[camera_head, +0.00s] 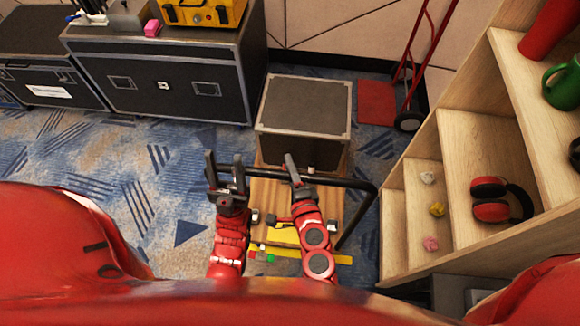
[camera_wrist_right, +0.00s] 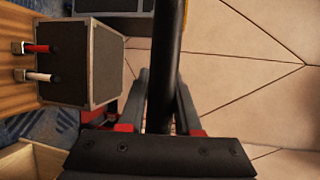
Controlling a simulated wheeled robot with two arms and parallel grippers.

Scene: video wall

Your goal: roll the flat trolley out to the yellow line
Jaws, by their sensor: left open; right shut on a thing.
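The flat trolley (camera_head: 268,196) has a wooden deck and a black push handle (camera_head: 340,181) on the near side. A black case with grey edges (camera_head: 304,106) stands on its deck. My right gripper (camera_head: 293,175) is shut on the handle bar; in the right wrist view the black bar (camera_wrist_right: 167,60) runs between its fingers. My left gripper (camera_head: 225,168) is open at the left part of the handle, its fingers near the bar; I cannot tell if they touch it. The yellow line (camera_head: 328,257) lies on the carpet just in front of the trolley, partly hidden by my arms.
A wooden shelf (camera_head: 430,245) with headphones (camera_head: 492,199) stands close on the right. A red hand truck (camera_head: 378,103) is behind the trolley to the right. Large black cases (camera_head: 165,87) line the back left. Carpet (camera_head: 120,175) is free to the left.

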